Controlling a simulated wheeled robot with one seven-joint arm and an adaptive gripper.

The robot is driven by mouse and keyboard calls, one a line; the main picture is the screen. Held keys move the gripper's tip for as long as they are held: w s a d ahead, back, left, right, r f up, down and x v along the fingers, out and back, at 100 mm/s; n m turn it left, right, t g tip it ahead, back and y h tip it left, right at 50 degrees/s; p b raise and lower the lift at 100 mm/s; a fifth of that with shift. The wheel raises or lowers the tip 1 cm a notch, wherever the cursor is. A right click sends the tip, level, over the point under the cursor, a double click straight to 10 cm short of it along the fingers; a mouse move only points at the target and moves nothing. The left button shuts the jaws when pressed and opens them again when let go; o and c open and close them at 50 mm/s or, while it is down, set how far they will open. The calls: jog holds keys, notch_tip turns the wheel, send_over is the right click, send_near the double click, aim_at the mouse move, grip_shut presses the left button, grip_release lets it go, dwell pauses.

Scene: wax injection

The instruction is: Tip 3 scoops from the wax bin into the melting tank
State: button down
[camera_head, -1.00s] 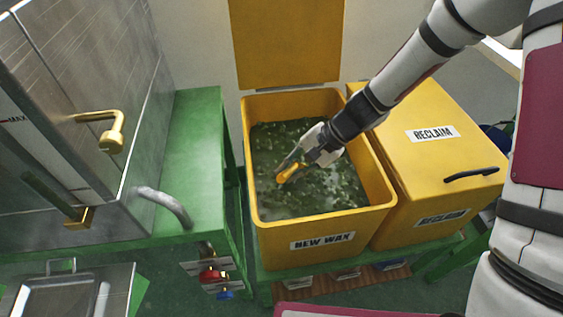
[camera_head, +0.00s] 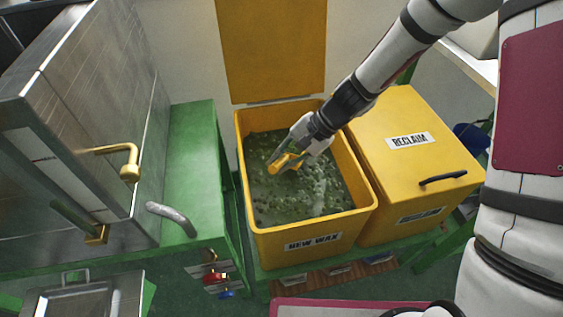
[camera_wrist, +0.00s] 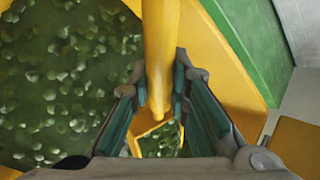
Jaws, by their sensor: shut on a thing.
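The wax bin (camera_head: 312,241), a yellow open box labelled NEW WAX, holds green wax pellets (camera_head: 290,205); they also show in the wrist view (camera_wrist: 60,100). My gripper (camera_head: 287,155) is inside the bin's opening, over the pellets toward the back. It is shut on a yellow scoop (camera_head: 282,165); the scoop's handle (camera_wrist: 160,45) runs between my fingers in the wrist view. The scoop's bowl is mostly hidden, so I cannot tell whether it holds wax. The melting tank (camera_head: 105,95), a steel box with brass handles, stands at the left; its inside is hidden.
The bin's yellow lid (camera_head: 270,45) stands open behind it. A closed yellow RECLAIM bin (camera_head: 385,165) stands to the right. A green bench (camera_head: 190,170) lies between tank and wax bin.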

notch_tip(320, 180, up, 17)
jog(key=p, duration=1.2)
jog(key=shift+r, duration=0.1)
dwell(0.6)
